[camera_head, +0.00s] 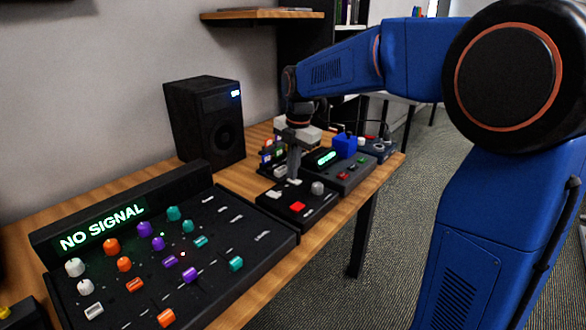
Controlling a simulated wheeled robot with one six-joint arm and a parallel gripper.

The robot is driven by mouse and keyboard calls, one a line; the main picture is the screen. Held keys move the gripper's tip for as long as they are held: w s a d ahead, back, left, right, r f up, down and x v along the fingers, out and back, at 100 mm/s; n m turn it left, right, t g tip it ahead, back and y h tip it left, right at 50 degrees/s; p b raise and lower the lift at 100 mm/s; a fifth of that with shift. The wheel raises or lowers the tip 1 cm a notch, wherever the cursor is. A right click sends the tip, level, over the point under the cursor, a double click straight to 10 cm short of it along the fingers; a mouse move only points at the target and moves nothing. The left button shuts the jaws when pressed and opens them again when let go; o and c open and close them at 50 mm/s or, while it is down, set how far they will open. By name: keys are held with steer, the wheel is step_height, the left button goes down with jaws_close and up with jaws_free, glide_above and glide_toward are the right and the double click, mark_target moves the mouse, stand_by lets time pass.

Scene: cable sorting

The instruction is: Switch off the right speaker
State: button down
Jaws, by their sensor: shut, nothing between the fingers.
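One black speaker (205,122) stands upright at the back of the desk, with a small lit blue-white display at the top right of its front. No second speaker shows, so I cannot tell from this view alone whether it is the right one. My gripper (293,181) is shut and points down over a small black control box (283,212), right of and in front of the speaker. The box has a red button (297,207), a grey knob (317,187) and pale switches. The fingertips are at or just above its rear part; contact is unclear.
A large mixer (225,232) with coloured knobs and a "NO SIGNAL" display fills the front left. Behind my gripper are a device with a green display (356,178), a blue block (345,145) and colourful small items (272,153). The wooden desk (262,292) ends at the right; a shelf (262,15) hangs above.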

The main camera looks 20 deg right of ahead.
steer(key=shift+s+f, duration=0.15)
steer(key=shift+f, duration=0.1)
steer(key=shift+s+d, duration=0.4)
steer(key=shift+s, duration=0.15)
